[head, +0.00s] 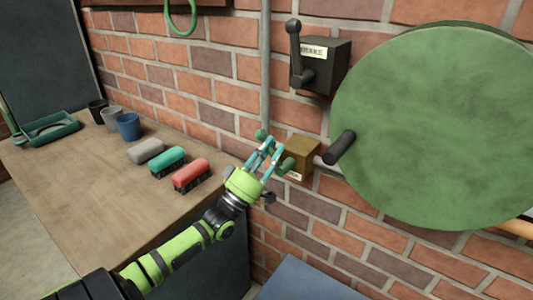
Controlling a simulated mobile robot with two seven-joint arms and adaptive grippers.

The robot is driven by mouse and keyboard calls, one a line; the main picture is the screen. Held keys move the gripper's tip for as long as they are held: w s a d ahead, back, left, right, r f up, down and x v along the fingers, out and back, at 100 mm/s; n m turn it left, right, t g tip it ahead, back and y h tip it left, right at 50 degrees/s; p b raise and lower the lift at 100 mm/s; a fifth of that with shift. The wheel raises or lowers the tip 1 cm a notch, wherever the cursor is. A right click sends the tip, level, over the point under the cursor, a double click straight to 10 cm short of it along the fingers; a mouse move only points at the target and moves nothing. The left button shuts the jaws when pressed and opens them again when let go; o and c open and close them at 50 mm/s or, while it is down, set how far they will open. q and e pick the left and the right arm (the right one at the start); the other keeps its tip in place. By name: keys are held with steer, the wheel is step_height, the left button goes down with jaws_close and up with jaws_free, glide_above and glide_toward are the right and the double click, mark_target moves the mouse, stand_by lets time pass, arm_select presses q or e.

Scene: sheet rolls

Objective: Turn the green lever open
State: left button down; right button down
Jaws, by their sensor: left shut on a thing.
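The green lever (287,165) sits on the front of a small brass-coloured box (302,152) on the brick wall. Its hub shows at the box and its rounded end shows up and to the left, beyond my fingers. My left gripper (270,147), with teal fingers on a light green body, is shut on the lever. The middle of the lever is partly hidden by the fingers. A small label under the hub is too small to read. My right gripper is not in view.
A large green wheel (440,125) with a black handle (340,148) stands close right of the box. A black lever box (322,65) is above.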

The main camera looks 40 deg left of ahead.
arm_select(q)
steer(key=m+h, duration=0.1)
steer(key=m+g+h, duration=0.1)
steer(key=m, duration=0.1)
steer(key=d+m+h, duration=0.1)
steer(key=shift+d+r+m+h+p, duration=0.1)
steer(key=shift+r+m+h+p, duration=0.25)
steer(key=shift+m+h, duration=0.05)
steer(key=shift+w+d+r+m+g+h+p, duration=0.1)
steer(key=shift+d+m+g+h+p, duration=0.15)
steer(key=shift+m+g+h, duration=0.45)
steer(key=shift+d+m+g+h+p, duration=0.2)
steer(key=shift+m+h, duration=0.2)
steer(key=shift+m, duration=0.6)
steer(key=c, duration=1)
jaws_free()
steer(key=shift+d, duration=0.1)
steer(key=v, duration=1.2)
